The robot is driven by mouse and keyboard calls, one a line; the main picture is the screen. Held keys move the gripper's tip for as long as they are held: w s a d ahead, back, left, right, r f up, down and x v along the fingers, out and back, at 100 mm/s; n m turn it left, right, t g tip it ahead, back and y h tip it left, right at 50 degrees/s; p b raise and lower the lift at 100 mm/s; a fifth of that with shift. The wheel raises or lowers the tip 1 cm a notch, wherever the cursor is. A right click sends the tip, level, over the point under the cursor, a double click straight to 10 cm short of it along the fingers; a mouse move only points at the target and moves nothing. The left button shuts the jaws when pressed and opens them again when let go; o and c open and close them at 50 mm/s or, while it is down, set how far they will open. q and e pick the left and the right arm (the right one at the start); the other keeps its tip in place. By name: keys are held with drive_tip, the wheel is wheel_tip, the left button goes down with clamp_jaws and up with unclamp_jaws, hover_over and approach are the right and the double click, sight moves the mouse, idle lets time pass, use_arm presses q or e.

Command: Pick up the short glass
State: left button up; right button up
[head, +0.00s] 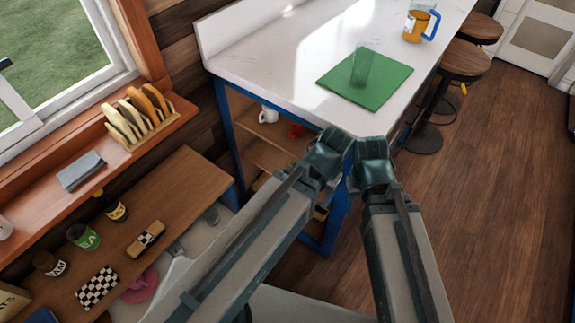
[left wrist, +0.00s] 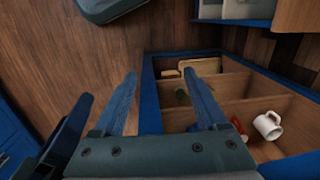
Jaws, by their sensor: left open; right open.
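A clear, empty-looking glass (head: 361,66) stands upright on a green mat (head: 393,84) on the white counter. It is the only plain drinking glass I see. My left gripper (head: 327,152) is in front of the counter's near edge, below and to the left of the glass. In the left wrist view its two fingers (left wrist: 165,88) are spread, with nothing between them. My right gripper (head: 372,153) is close beside the left one, also short of the counter and apart from the glass. It is open; its fingertips are hard to make out in the head view.
A pitcher (head: 418,22) with orange contents and a blue handle stands farther back on the counter (head: 270,62). Shelves below hold a white mug (left wrist: 268,125). Stools (head: 464,61) stand at the right. A wooden side shelf (head: 185,180) with jars is at left.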

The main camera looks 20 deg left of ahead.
use_arm(q)
drive_tip(key=o, duration=0.3)
drive_tip(key=w+a+f+n+t+y+b, duration=0.1)
drive_tip(key=w+a+f+b, duration=0.2)
drive_tip(key=f+b, duration=0.3)
drive_tip(key=w+a+f+n+t+y+b, duration=0.1)
drive_tip(key=w+a+f+n+t+b, duration=0.1)
drive_tip(key=f+b, duration=0.5)
drive_tip(key=shift+w+a+f+n+t+y+b, duration=0.15)
drive_tip(key=shift+w+a+n+t+y+b, duration=0.15)
drive_tip(key=shift+w+a+b, duration=0.6)
drive_tip(key=w+a+f+n+t+y+b, duration=0.1)
drive_tip(key=w+f+t+b, duration=0.3)
drive_tip(key=f+b, duration=0.4)
drive_tip(key=w+a+f+n+t+y+b, duration=0.1)
drive_tip(key=w+f+t+b, duration=0.3)
drive_tip(key=b, duration=1.7)
drive_tip(key=w+a+f+n+t+b, duration=0.2)
drive_tip(key=w+f+t+b, duration=0.3)
drive_tip(key=f+b, duration=0.8)
drive_tip(key=w+b, duration=0.2)
drive_tip(key=w, duration=0.1)
drive_tip(key=shift+w+a+f+y+b, duration=0.2)
drive_tip(key=shift+a+y+b, duration=0.05)
drive_tip(key=shift+y+b, duration=0.15)
